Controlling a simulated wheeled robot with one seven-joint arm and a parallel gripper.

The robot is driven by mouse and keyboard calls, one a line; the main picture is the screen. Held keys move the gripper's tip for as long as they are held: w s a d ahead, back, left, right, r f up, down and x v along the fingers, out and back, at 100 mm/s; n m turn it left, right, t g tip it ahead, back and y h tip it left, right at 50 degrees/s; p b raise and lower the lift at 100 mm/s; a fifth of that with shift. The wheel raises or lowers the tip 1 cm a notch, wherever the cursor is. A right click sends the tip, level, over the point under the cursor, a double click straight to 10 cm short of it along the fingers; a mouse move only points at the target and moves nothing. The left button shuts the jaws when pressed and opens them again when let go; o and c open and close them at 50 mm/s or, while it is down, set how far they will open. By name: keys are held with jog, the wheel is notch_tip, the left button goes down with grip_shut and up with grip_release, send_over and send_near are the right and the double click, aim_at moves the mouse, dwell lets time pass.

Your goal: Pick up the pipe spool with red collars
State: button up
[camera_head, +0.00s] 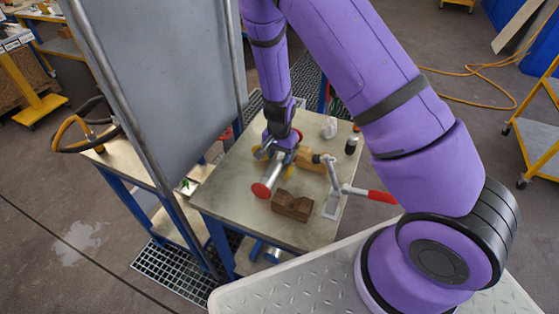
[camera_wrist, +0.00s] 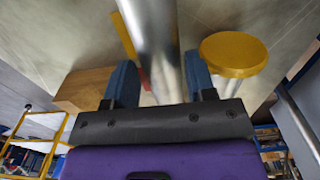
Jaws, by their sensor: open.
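The pipe spool with red collars lies on the workbench in the head view; its silver tube (camera_head: 273,174) slants toward the front, with a round red collar (camera_head: 261,190) at its near end. My gripper (camera_head: 275,152) points down over the spool's far part. In the wrist view the open gripper (camera_wrist: 160,84) has a blue-padded finger on each side of a silver tube (camera_wrist: 155,35). The right finger looks close to the tube; a gap shows at the left. I cannot tell whether they touch.
A yellow disc (camera_wrist: 233,55) sits close right of the right finger. On the bench (camera_head: 245,215) are a brown notched block (camera_head: 291,206), a wooden block (camera_head: 310,160), a red-handled clamp (camera_head: 368,194) and a dark bottle (camera_head: 352,145). A grey panel (camera_head: 165,80) stands left.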

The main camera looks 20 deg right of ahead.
aim_at(279, 156)
jog(key=shift+a+f, duration=0.1)
jog(key=shift+f, duration=1.65)
grip_shut()
